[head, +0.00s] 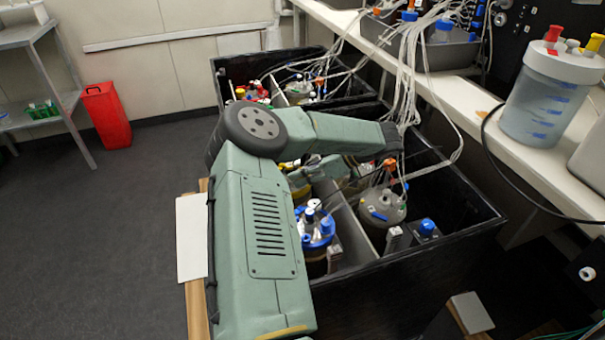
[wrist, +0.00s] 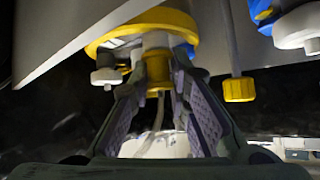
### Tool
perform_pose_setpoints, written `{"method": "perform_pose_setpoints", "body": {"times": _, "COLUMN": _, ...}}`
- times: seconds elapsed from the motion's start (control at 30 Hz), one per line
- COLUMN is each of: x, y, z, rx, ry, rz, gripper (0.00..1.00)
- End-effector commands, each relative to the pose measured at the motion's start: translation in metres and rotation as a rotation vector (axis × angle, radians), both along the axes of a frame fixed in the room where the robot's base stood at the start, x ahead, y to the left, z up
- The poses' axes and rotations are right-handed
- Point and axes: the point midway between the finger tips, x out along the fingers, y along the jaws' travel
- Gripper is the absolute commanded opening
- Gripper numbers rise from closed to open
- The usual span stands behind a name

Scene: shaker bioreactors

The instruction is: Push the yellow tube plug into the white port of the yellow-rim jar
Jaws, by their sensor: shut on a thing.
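In the wrist view, my gripper (wrist: 159,70) is shut on the yellow tube plug (wrist: 158,83), with one finger on each side of it. A pale tube hangs from the plug. The yellow-rim jar (wrist: 112,33) is at the top of the wrist view. A white port (wrist: 155,41) on it lies in line with the plug, right by the fingertips. The plug and port look very close or touching; I cannot tell how far the plug is in. In the head view, my arm hides the gripper and the plug, and the jar is not clear.
A second yellow plug-like piece (wrist: 238,89) hangs right of my fingers. A white and blue fitting (wrist: 296,25) is at the upper right. In the head view, a black crate (head: 430,252) holds a blue-topped jar (head: 318,228) and a grey jar (head: 378,212), with tubes overhead.

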Motion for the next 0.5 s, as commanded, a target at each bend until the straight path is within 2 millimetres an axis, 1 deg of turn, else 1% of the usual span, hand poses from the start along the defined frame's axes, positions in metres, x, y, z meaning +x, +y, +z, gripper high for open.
{"method": "perform_pose_setpoints", "body": {"times": 0.23, "x": -0.0001, "y": -0.0001, "z": -0.0028, "rx": -0.001, "ry": 0.001, "rz": 0.0, "gripper": 0.04}}
{"method": "perform_pose_setpoints", "body": {"times": 0.27, "x": -0.0001, "y": -0.0001, "z": -0.0028, "rx": -0.001, "ry": 0.001, "rz": 0.0, "gripper": 0.18}}
{"method": "perform_pose_setpoints", "body": {"times": 0.5, "x": -0.0002, "y": -0.0001, "z": -0.0027, "rx": -0.001, "ry": 0.001, "rz": 0.0, "gripper": 0.34}}
